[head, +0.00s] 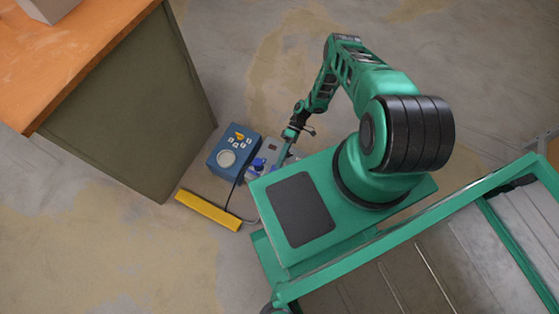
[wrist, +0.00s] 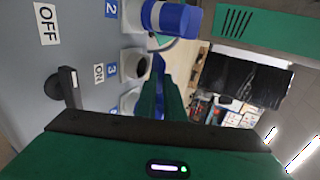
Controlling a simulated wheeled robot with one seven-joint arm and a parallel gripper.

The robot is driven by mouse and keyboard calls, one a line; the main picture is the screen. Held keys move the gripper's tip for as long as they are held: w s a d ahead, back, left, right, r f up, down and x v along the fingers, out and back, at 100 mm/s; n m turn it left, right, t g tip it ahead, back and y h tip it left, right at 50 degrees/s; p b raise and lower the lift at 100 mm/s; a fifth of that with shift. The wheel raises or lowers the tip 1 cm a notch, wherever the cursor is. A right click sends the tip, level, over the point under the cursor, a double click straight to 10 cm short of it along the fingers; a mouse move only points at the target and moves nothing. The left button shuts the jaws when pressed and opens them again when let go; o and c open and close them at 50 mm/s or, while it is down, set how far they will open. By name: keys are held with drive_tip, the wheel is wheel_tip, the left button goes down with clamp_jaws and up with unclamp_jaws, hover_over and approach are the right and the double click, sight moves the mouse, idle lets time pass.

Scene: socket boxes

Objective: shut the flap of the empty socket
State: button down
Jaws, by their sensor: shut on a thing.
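The grey socket box (wrist: 62,98) fills the left of the wrist view, with sockets in a row. A blue plug (wrist: 180,18) sits in the upper socket, by the label 2. The socket by label 3 (wrist: 135,65) shows a dark round opening. Another pale socket (wrist: 130,100) is partly hidden below it. My gripper (wrist: 164,92) is beside these lower sockets, its fingers shut on a narrow blue piece. The fingers hide most of this piece, so I cannot tell whether it is a flap. In the head view my gripper (head: 284,154) is down at the grey box (head: 272,148).
A black lever (wrist: 60,85) stands out between the OFF and ON labels. An orange-topped cabinet (head: 140,100) stands further left. Open floor lies behind.

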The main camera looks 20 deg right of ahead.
drive_tip(key=shift+s, duration=0.1)
drive_tip(key=c, duration=1.8)
unclamp_jaws()
drive_tip(key=shift+c, duration=0.2)
drive_tip(key=v, duration=1)
drive_tip(key=shift+w+d, duration=0.25)
drive_tip(key=shift+w, duration=0.1)
